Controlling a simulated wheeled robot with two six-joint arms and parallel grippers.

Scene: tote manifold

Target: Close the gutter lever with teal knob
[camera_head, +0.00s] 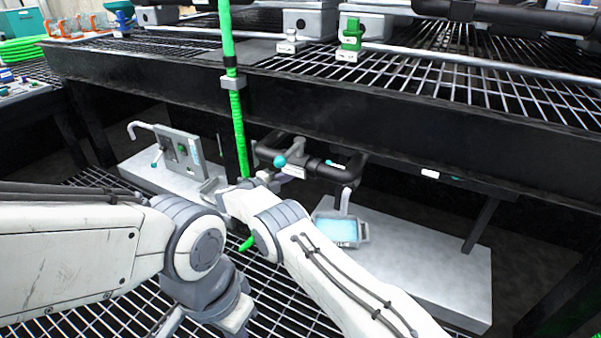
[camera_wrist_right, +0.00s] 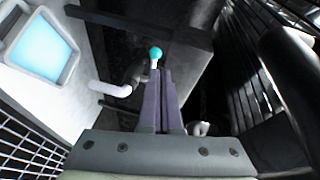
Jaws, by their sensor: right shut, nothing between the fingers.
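The teal knob (camera_head: 280,161) sits on a lever at the black gutter pipe (camera_head: 325,170) under the rack, in the middle of the head view. In the right wrist view the teal knob (camera_wrist_right: 155,53) shows just beyond the fingertips of my right gripper (camera_wrist_right: 160,72). The right gripper's fingers are together and hold nothing; I cannot tell whether they touch the knob. In the head view my right arm reaches up to the lever and the gripper is mostly hidden by its wrist.
A green hose (camera_head: 240,130) hangs beside the lever. A tray of blue liquid (camera_head: 338,231) stands below the pipe outlet. The black rack beam (camera_head: 330,115) runs above. A grey panel (camera_head: 180,150) with another teal-knobbed lever stands at left.

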